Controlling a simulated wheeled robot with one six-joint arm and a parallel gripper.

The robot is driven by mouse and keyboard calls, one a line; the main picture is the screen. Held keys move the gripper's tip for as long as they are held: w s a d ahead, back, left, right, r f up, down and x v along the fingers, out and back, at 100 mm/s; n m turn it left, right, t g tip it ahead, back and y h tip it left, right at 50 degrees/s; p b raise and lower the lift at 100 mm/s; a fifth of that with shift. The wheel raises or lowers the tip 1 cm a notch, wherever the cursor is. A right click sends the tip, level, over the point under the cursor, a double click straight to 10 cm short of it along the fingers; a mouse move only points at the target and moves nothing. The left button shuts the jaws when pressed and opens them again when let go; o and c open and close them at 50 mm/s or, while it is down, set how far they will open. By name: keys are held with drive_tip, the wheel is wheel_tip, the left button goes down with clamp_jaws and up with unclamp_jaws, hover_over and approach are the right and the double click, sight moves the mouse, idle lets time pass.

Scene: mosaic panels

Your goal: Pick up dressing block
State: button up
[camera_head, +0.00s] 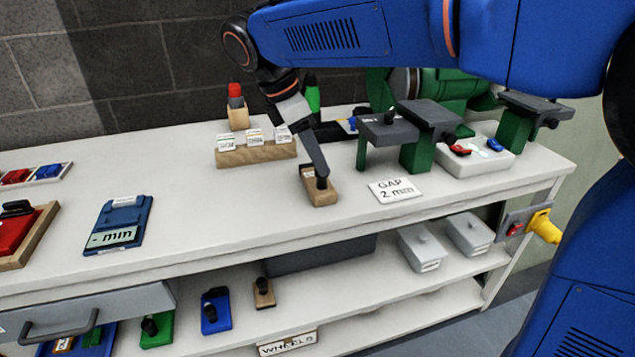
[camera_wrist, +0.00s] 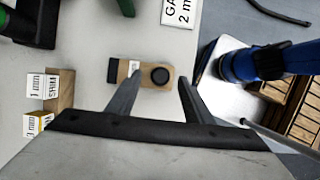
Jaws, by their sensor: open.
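A small wooden block (camera_head: 320,198) with a black round knob and a dark end stands on the white bench in the head view. I take it as the dressing block; no name on it is legible. It also shows in the wrist view (camera_wrist: 147,80), with the knob toward its right end. My gripper (camera_wrist: 160,78) is open above it, with the fingers on either side of the knob in that view. In the head view my gripper (camera_head: 317,170) comes down over the block and hides part of it. I cannot tell whether the fingers touch it.
A wooden rack of labelled white cards (camera_head: 257,155) stands behind left. A "GAP 2 mm" card (camera_head: 395,190) lies to the right, before the green-legged grinder stand (camera_head: 415,155). Bench around the block is clear.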

sight(317, 173)
drive_tip(key=x, duration=0.4)
clamp_jaws()
